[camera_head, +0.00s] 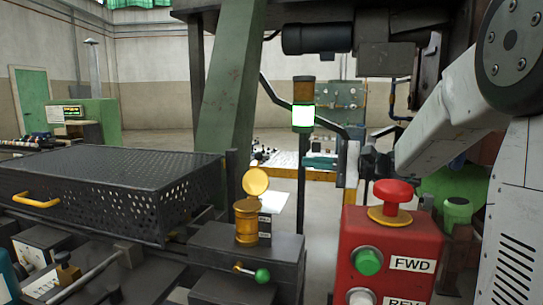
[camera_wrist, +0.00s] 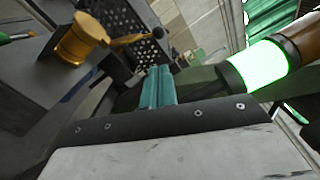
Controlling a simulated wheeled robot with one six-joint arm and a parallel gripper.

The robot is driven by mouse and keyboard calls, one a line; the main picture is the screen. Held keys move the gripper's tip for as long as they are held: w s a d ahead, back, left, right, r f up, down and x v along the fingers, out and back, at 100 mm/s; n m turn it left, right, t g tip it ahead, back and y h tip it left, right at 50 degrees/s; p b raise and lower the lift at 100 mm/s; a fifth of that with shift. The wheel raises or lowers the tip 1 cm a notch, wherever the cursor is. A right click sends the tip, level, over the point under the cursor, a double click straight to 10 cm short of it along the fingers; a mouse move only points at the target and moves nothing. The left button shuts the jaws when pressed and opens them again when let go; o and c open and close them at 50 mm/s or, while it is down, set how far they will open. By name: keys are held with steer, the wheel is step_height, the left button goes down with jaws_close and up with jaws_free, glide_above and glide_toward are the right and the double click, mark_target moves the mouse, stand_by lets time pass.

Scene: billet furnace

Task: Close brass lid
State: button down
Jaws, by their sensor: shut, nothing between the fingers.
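The brass lid (camera_head: 256,181) stands raised and open above the round brass cup (camera_head: 247,222), which sits on a dark metal block. In the wrist view the brass cup (camera_wrist: 78,42) is at the upper left, and the lid (camera_wrist: 126,39) shows nearly edge-on to its right. My gripper (camera_wrist: 158,84) has its teal fingers shut together with nothing between them. It is apart from the lid, which lies up and left of the fingertips in the wrist view. In the head view my arm comes in from the right, and its dark wrist end is right of the lid.
A lit green signal lamp (camera_head: 303,117) on a post stands between the lid and my arm. A red control box (camera_head: 390,250) with buttons is at the front right. A black perforated cover (camera_head: 110,180) is on the left. A green-knobbed lever (camera_head: 262,275) sits below the cup.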

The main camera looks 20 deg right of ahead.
mark_target(257, 174)
steer(key=x, duration=1)
steer(key=shift+w, duration=0.25)
steer(key=shift+s+d+r, duration=0.1)
steer(key=shift+d, duration=0.1)
